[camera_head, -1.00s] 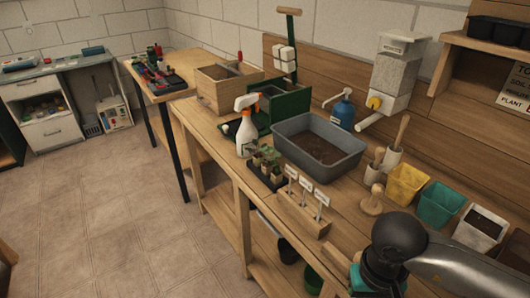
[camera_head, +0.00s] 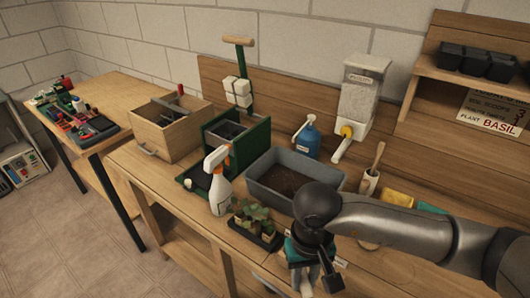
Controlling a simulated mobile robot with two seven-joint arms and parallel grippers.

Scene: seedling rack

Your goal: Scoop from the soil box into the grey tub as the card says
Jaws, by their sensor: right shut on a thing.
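The grey tub (camera_head: 268,196) stands on the bench with dark soil in its bottom; my right arm covers its right end. The card (camera_head: 490,113) hangs at the right edge; "PLANT BASIL" is readable, its SOIL line is too small to read surely. A wooden box (camera_head: 185,143) with dark contents stands at the back left; I cannot tell if it is the soil box. My right gripper (camera_head: 316,277) points down at the bench's front, in front of the tub. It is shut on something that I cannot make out. My left gripper is out of view.
A spray bottle (camera_head: 219,186) and a seedling tray (camera_head: 250,232) stand left of my right gripper. A white dispenser (camera_head: 357,95) hangs on the wall. Yellow (camera_head: 398,198) and teal containers are partly behind my arm.

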